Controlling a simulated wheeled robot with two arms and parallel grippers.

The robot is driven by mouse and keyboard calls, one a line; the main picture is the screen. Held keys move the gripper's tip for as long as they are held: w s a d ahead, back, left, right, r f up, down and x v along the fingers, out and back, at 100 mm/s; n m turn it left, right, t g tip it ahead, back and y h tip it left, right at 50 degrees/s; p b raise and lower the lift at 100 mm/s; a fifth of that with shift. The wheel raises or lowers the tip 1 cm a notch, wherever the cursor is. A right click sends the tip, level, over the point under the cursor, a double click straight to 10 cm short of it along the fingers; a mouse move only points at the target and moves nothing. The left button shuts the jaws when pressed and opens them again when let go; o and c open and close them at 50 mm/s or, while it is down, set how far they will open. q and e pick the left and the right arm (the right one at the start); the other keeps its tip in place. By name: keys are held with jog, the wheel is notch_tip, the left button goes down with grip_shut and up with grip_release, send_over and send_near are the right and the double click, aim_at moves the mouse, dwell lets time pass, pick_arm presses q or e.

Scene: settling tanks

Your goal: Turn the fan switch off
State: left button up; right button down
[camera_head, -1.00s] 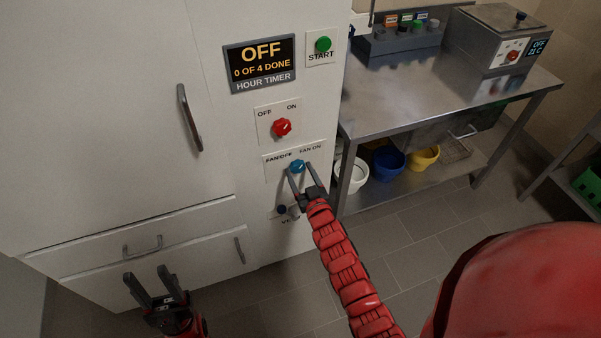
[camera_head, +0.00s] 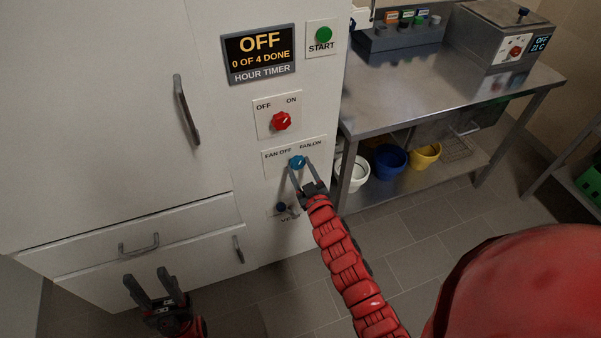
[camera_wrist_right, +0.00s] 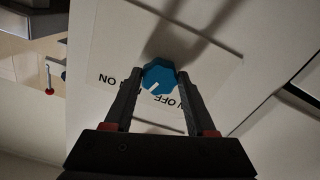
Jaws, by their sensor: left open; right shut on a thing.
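The fan switch is a blue knob (camera_head: 298,162) on a white plate (camera_head: 271,168) marked FAN OFF on the left and FAN ON on the right. My right gripper (camera_head: 302,166) is at the knob, with a finger on either side of it. In the right wrist view the blue knob (camera_wrist_right: 159,76) sits between the fingertips, shut on its sides. A short white mark on the knob points toward the labels. The labels appear upside down there and are partly hidden by the fingers. My left gripper (camera_head: 155,287) is open and empty, low in front of the cabinet.
A red knob (camera_head: 281,121) marked OFF and ON is above, with an hour timer display (camera_head: 259,55) reading OFF and a green START button (camera_head: 323,34). A steel table (camera_head: 440,95) stands to the right.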

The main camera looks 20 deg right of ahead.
jog(key=n+b, duration=0.2)
jog(key=n, duration=0.1)
jog(key=shift+f+n+b, duration=0.25)
jog(key=shift+n+b, duration=0.15)
jog(key=shift+r+n+b, duration=0.1)
jog(key=shift+n+b, duration=0.5)
jog(key=shift+n, duration=0.4)
jog(key=n+b, duration=0.1)
jog(key=n, duration=0.2)
jog(key=shift+r+n+b, duration=0.1)
jog(key=shift+n+b, duration=0.2)
jog(key=shift+b, duration=0.1)
jog(key=shift+r+n+b, duration=0.1)
jog(key=shift+n+b, duration=0.2)
jog(key=shift+n, duration=0.5)
jog(key=shift+c, duration=1.1)
grip_release()
